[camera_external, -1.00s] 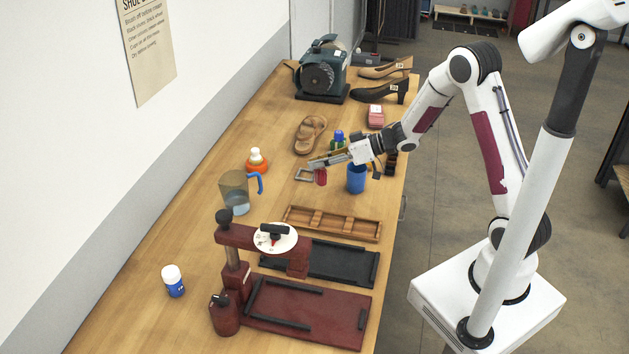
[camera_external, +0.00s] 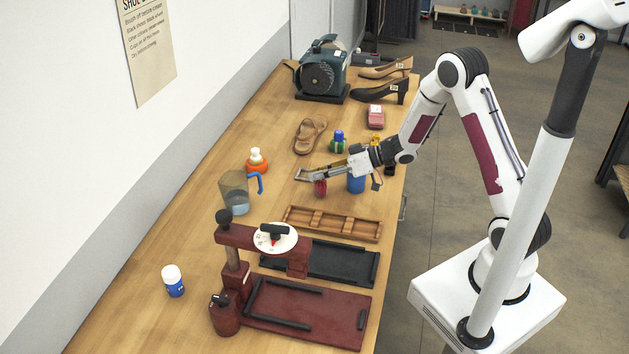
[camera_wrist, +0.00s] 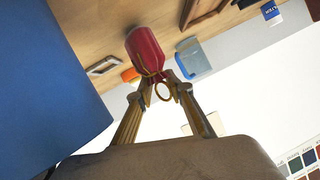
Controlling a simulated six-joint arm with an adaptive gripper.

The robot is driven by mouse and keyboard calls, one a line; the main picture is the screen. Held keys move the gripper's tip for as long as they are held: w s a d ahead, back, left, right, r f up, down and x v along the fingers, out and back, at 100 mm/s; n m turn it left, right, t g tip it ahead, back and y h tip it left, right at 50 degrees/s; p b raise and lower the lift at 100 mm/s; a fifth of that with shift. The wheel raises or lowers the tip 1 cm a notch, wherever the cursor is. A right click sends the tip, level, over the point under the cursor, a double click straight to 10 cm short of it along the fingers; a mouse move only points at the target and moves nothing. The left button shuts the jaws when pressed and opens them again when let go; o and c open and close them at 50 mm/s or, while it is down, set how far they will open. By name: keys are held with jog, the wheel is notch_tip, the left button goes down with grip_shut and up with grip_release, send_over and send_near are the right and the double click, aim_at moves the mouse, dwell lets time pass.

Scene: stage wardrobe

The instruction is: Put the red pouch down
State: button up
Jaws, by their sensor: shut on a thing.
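My gripper (camera_wrist: 161,88) is shut on that loop. Whether the pouch touches the bench cannot be told.
A small frame-like tray (camera_wrist: 103,66) lies close to the pouch. A clear jug with blue handle (camera_external: 236,192) and an orange bottle (camera_external: 257,163) stand to the left. A wooden compartment tray (camera_external: 332,224) lies nearer the camera.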

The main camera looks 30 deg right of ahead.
jog(key=shift+f, duration=0.3)
jog(key=o, duration=1.1)
jog(key=shift+r, duration=0.2)
jog(key=shift+v, duration=6)
jog(key=shift+s, duration=0.1)
